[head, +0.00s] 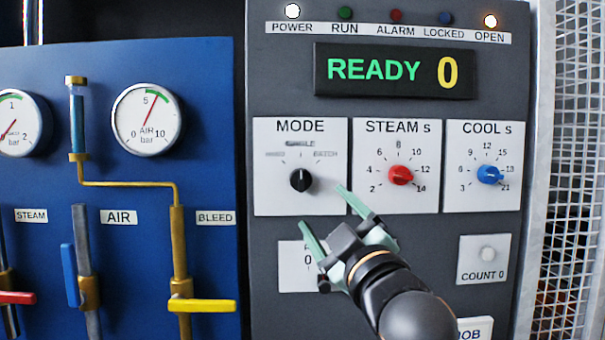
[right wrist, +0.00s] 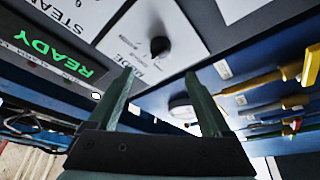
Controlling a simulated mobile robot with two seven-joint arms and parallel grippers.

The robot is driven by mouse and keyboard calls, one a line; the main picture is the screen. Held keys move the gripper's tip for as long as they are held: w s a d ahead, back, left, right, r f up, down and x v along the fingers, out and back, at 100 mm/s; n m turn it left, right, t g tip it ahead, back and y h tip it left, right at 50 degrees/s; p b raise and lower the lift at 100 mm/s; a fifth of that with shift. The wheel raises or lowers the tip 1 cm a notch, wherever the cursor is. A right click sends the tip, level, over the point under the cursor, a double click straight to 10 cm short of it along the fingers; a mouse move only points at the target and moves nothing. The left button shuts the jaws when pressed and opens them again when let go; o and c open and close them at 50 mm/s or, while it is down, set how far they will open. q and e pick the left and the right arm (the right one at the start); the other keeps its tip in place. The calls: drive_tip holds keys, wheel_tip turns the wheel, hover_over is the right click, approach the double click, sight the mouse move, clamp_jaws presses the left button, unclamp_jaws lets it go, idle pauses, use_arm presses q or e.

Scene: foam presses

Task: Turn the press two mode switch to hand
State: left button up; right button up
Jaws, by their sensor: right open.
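The mode switch (head: 301,180) is a black round knob on a white plate headed MODE, in the middle of the grey panel. Its pointer looks roughly upright, toward the top label that seems to read SINGLE. The left label is too blurred to read well; the right one looks like BATCH. My right gripper (head: 321,206) is open and empty, its fingers pointing up and left just below and right of the knob. In the right wrist view the knob (right wrist: 159,46) shows beyond and between the open fingertips (right wrist: 160,75). No contact is visible. My left gripper is not in view.
The red STEAM knob (head: 400,175) and blue COOL knob (head: 489,175) sit right of the switch. The display (head: 394,71) reads READY 0. My gripper partly covers a small plate (head: 296,267) below. Blue panel with gauges and a yellow valve handle (head: 201,305) at left; mesh fence (head: 572,150) at right.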

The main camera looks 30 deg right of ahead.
sight(303, 183)
drive_tip(key=p+x, duration=0.5)
drive_tip(key=x, duration=0.5)
drive_tip(key=shift+w+r, duration=0.1)
drive_tip(key=shift+w, duration=0.05)
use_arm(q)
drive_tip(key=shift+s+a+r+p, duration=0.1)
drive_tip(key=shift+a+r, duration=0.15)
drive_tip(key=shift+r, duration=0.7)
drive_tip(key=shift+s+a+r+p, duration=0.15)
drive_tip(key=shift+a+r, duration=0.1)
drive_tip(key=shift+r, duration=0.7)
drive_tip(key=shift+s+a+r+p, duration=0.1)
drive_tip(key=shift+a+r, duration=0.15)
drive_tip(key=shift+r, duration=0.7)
use_arm(e)
drive_tip(key=shift+w+d+r, duration=0.1)
drive_tip(key=shift+w+d, duration=0.1)
drive_tip(key=shift+w, duration=0.4)
drive_tip(key=shift+c, duration=0.2)
clamp_jaws()
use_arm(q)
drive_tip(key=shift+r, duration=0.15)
